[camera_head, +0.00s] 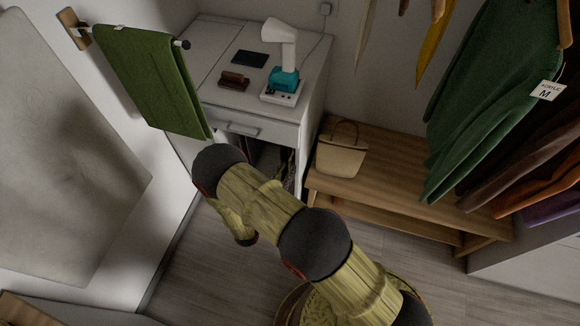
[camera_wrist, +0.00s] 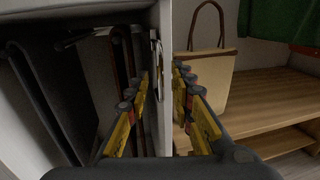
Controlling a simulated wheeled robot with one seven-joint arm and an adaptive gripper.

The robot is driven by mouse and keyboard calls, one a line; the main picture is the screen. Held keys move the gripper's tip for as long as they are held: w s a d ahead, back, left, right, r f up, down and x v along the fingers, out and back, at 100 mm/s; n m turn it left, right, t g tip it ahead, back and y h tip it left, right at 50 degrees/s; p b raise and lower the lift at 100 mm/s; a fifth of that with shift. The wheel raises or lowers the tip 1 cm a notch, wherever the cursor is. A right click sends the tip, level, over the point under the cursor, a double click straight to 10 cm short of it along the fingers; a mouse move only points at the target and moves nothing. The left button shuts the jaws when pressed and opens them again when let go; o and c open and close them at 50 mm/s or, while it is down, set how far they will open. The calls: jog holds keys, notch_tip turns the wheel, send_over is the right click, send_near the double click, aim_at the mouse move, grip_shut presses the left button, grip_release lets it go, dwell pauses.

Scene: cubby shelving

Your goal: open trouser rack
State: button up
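The trouser rack appears in the wrist view as a thin metal bar (camera_wrist: 78,38) inside the open cabinet compartment, with dark trousers (camera_wrist: 45,95) hanging at the left. Narrow brown and dark hanging strips are beside my left finger. In the head view, the compartment (camera_head: 268,155) is dark below the drawer (camera_head: 245,130) and partly hidden by my arm. My gripper (camera_wrist: 165,75) is open. Its yellow-and-black fingers lie either side of the white cabinet side panel's front edge (camera_wrist: 166,20); contact cannot be told. The gripper is not clearly visible in the head view.
A wooden bench (camera_head: 385,190) with a beige handbag (camera_head: 342,155) stands close right of the cabinet. A green towel (camera_head: 155,80) hangs on the left wall; clothes (camera_head: 490,100) hang at right.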

jog(key=shift+x, duration=1.5)
jog(key=shift+c, duration=0.8)
jog(key=c, duration=0.4)
grip_shut()
